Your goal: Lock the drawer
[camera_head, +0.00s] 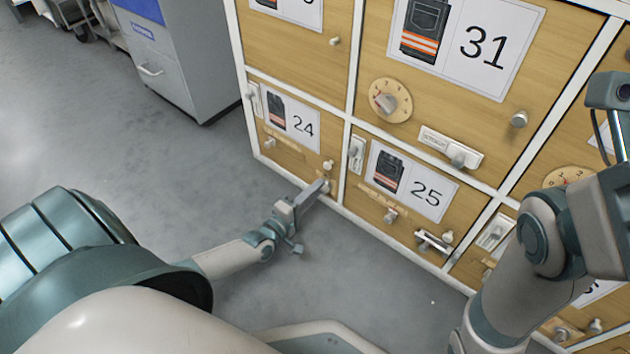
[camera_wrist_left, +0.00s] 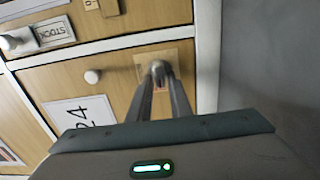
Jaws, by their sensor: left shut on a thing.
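Drawer 24 (camera_head: 283,152) is a light wood front in a white frame, low on the cabinet, and looks flush. It also shows in the wrist view (camera_wrist_left: 110,85), with its number label turned sideways. My left gripper (camera_head: 323,187) is at its lower right corner. In the wrist view the left fingers (camera_wrist_left: 157,78) are closed around a small grey lock knob (camera_wrist_left: 157,66) on a square plate (camera_wrist_left: 178,70). The fingers hide most of the knob, so its turn is hard to tell. A round pale pull knob (camera_head: 328,165) sits just above, apart from the gripper.
Drawer 25 (camera_head: 403,189) is to the right, with its own knobs and latch. Door 31 (camera_head: 450,70) with a round dial (camera_head: 390,101) is above. A grey cabinet (camera_head: 165,60) stands at the back left. The grey floor (camera_head: 180,165) in front is clear. My right arm is at the right.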

